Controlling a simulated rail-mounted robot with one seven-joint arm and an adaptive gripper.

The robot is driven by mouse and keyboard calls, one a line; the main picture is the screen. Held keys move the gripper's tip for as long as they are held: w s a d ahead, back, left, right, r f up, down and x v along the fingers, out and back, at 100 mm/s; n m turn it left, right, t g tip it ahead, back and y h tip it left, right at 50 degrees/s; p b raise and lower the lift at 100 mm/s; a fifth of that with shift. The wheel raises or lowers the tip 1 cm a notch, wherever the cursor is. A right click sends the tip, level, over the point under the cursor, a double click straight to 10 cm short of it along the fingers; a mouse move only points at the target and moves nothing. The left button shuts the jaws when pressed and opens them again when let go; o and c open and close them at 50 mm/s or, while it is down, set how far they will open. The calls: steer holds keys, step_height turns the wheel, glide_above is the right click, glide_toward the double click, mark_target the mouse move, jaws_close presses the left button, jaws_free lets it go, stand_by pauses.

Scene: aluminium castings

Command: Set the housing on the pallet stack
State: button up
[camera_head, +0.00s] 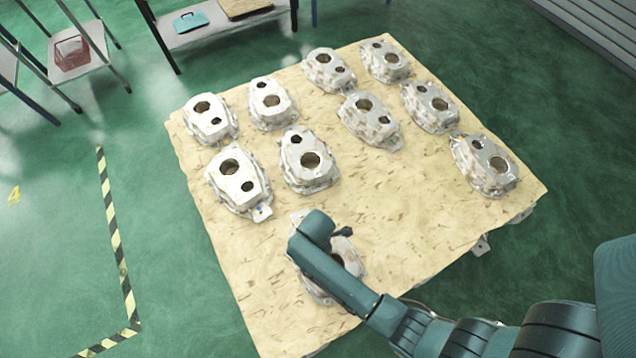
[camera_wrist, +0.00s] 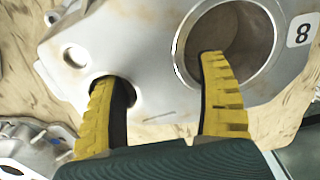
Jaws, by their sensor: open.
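A silver-grey cast housing (camera_head: 351,257) lies on the near part of the pallet stack's pale board (camera_head: 400,215), partly hidden by my arm. In the wrist view the same housing (camera_wrist: 140,45) fills most of the picture, with a large round bore, a smaller hole and a label "8". My gripper (camera_wrist: 162,72) is open over it, its yellow fingers apart. The left finger is at the smaller hole and the right finger is at the large bore, with the housing's web between them. How deep the tips reach is unclear.
Several similar housings stand on the board's far and middle parts, including one to the left (camera_head: 238,183) and one at the right (camera_head: 485,165). The board's near right is bare. Shelving with a red crate (camera_head: 71,52) stands at the far left.

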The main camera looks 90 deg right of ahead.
step_height(320, 180, up, 12)
steer(key=p, duration=0.3)
steer(key=shift+f+p, duration=0.15)
steer(key=shift+p, duration=0.25)
steer(key=shift+w+d, duration=0.1)
steer(key=w+r+m+t+h, duration=0.3)
steer(key=w+r+t, duration=0.5)
steer(key=w+r, duration=1.25)
steer(key=w+a+r+t, duration=0.3)
steer(key=r, duration=0.5)
steer(key=w+a+r+t, duration=0.2)
steer(key=w+r+t, duration=0.15)
steer(key=r, duration=0.35)
steer(key=s+a+r+m+t+y, duration=0.1)
steer(key=a+r+t, duration=0.3)
steer(key=r, duration=0.8)
steer(key=s+a+r+m+t+y, duration=0.1)
steer(key=s+a+r+m+t, duration=0.1)
steer(key=a+r, duration=0.6)
step_height(320, 180, up, 4)
steer(key=shift+s+r+t, duration=0.15)
steer(key=shift+s+t, duration=0.45)
steer(key=shift+t, duration=0.35)
